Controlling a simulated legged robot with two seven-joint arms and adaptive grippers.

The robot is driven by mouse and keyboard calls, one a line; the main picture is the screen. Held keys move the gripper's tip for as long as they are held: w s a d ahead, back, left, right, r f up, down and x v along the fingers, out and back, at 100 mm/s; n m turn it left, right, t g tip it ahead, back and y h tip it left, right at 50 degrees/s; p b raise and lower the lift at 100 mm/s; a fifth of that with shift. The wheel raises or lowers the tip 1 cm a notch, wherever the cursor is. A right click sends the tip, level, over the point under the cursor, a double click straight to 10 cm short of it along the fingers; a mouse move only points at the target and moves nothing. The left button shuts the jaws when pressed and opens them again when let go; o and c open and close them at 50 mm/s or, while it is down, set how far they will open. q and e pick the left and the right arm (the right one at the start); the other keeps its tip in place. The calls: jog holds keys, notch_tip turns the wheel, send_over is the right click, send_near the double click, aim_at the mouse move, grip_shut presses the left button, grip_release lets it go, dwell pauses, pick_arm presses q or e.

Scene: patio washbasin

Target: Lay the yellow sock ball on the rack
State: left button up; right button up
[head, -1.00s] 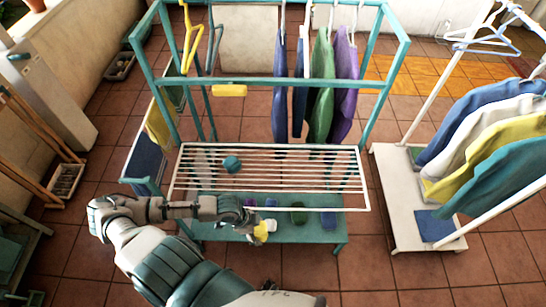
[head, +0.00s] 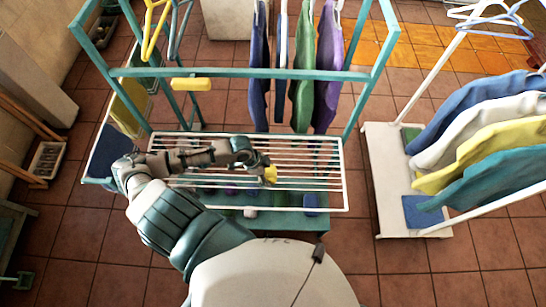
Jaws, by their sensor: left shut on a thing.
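The yellow sock ball (head: 271,174) is held in my left gripper (head: 263,168), over the white slatted rack (head: 345,178). The ball is small in the head view, and I cannot tell whether it touches the slats. My left arm comes in from the left and covers part of the rack's left and middle. A teal ball seen on the rack earlier is not visible now, and my left arm and gripper cover that area. My right gripper is not in view.
A teal frame (head: 230,72) stands around the rack, with dark blue, green (head: 302,75) and purple garments hanging behind it. A lower teal shelf (head: 290,220) holds several small items. A white clothes stand (head: 385,180) is at right. The rack's right side is clear.

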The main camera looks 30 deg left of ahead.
pick_arm(q)
send_over(286, 165)
jog(key=shift+s+a+f, duration=0.2)
jog(key=shift+a+f, duration=0.15)
jog(key=shift+a, duration=0.1)
jog(key=f, duration=0.2)
jog(key=a+f, duration=0.1)
jog(key=shift+s+a+f+p, duration=0.1)
jog(key=shift+a+f+p, duration=0.05)
jog(key=shift+f+p, duration=0.25)
jog(key=shift+a, duration=0.2)
jog(key=o, duration=1.1)
jog(key=shift+d, duration=0.15)
jog(key=shift+d+r, duration=0.1)
jog(key=shift+d, duration=0.35)
jog(key=shift+r, duration=0.2)
jog(key=v, duration=1.1)
jog(key=shift+a+r, duration=0.3)
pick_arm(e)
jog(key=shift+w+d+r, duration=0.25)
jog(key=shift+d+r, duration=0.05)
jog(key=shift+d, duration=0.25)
